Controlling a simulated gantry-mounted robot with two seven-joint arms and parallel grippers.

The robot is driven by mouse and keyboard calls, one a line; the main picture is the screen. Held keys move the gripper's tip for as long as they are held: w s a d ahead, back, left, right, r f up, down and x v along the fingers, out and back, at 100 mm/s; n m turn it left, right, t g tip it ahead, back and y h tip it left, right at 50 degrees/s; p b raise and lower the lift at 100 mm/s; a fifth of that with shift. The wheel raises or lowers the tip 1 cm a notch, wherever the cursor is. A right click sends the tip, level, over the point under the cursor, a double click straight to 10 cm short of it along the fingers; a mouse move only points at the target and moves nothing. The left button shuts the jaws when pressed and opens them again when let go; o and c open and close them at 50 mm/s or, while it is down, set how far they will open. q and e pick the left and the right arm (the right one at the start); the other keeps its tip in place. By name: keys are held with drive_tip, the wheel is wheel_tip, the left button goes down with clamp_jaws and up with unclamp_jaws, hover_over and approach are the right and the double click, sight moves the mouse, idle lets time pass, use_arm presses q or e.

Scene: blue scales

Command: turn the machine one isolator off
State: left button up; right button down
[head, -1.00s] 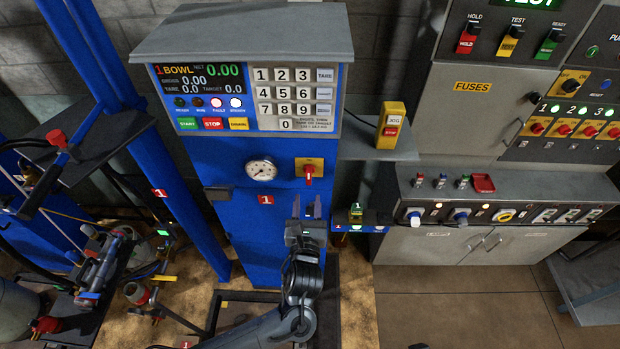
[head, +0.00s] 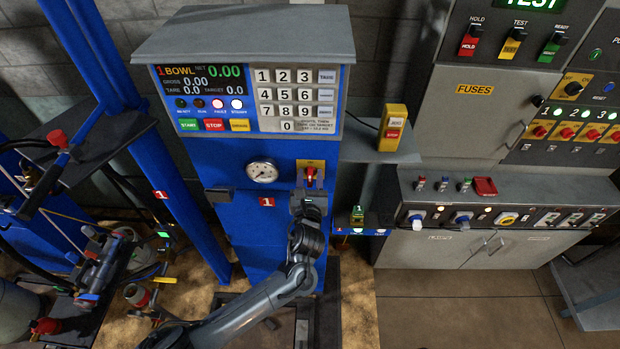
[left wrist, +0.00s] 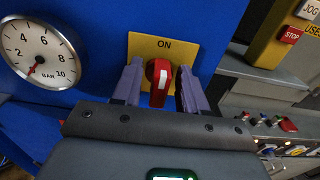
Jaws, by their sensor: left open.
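The machine one isolator is a red rotary handle on a yellow plate (head: 311,164), on the front of the blue machine (head: 262,210) marked 1. In the left wrist view the red handle (left wrist: 159,80) stands upright with its white mark up, below the word ON on the yellow plate (left wrist: 190,47). My left gripper (head: 311,184) is open at the isolator. In the left wrist view its two purple fingers (left wrist: 158,87) stand on either side of the handle, with a gap visible on each side. My right gripper is not in view.
A pressure gauge (head: 262,172) sits left of the isolator. Above is a panel with a keypad (head: 295,98). A yellow JOG/STOP box (head: 392,128) stands on a grey shelf to the right. The grey fuse cabinet (head: 470,110) is further right.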

use_arm(q)
drive_tip(key=shift+c, duration=0.3)
clamp_jaws()
drive_tip(key=shift+n, duration=0.3)
drive_tip(key=n+p, duration=0.1)
drive_tip(key=n, duration=0.2)
drive_tip(key=shift+a, duration=0.1)
drive_tip(key=n, duration=0.5)
drive_tip(key=shift+a+f+p, duration=0.1)
drive_tip(key=shift+a+p, duration=0.05)
drive_tip(key=shift+p, duration=0.25)
drive_tip(key=n, duration=0.4)
drive_tip(key=shift+f+n, duration=0.15)
drive_tip(key=shift+n, duration=0.15)
drive_tip(key=shift+a+f+n, duration=0.1)
drive_tip(key=shift+f+n, duration=0.05)
drive_tip(key=shift+n, duration=2.15)
